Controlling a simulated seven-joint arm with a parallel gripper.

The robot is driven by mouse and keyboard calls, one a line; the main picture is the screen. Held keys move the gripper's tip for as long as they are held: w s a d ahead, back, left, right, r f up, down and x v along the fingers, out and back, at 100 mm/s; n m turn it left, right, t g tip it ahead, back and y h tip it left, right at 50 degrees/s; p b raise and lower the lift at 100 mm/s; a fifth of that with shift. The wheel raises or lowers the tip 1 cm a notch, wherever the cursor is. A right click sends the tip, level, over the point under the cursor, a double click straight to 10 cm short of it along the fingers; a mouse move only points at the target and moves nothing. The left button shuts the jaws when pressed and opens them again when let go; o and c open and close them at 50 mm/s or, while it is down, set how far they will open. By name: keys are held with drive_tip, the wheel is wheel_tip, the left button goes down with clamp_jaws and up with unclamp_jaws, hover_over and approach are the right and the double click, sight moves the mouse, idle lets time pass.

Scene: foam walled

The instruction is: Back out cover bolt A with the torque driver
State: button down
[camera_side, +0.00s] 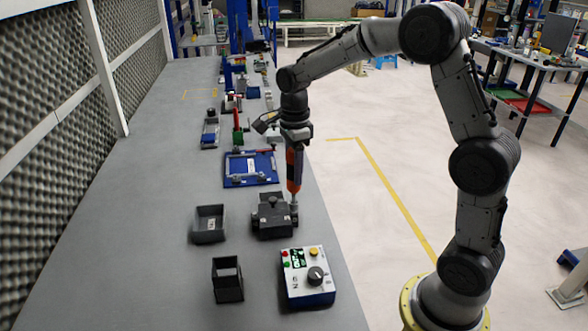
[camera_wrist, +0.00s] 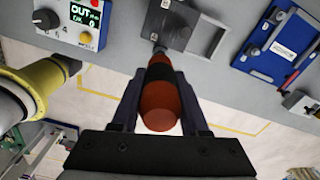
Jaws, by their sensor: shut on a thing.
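My gripper (camera_wrist: 160,112) is shut on the torque driver (camera_wrist: 159,92), an orange-red tool with a black band. In the side view the driver (camera_side: 294,170) hangs upright below my gripper (camera_side: 295,138). Its tip reaches down to the right side of the dark grey block with a cover (camera_side: 271,216). In the wrist view the tip meets the grey cover (camera_wrist: 180,22) near its lower left corner. The bolt under the tip is hidden, and I cannot read any bolt label. A white control box (camera_side: 306,277) with a knob shows "OUT" on its green display in the wrist view (camera_wrist: 86,14).
An open dark bin (camera_side: 209,224) stands left of the block, and a black open holder (camera_side: 228,280) stands in front of it. A blue tray (camera_side: 251,168) lies behind the block. The left side of the grey bench (camera_side: 130,220) is clear, bounded by a foam wall (camera_side: 50,130).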

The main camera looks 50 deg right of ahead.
drive_tip(key=shift+f, duration=0.6)
idle(0.7)
drive_tip(key=shift+r, duration=0.55)
idle(0.8)
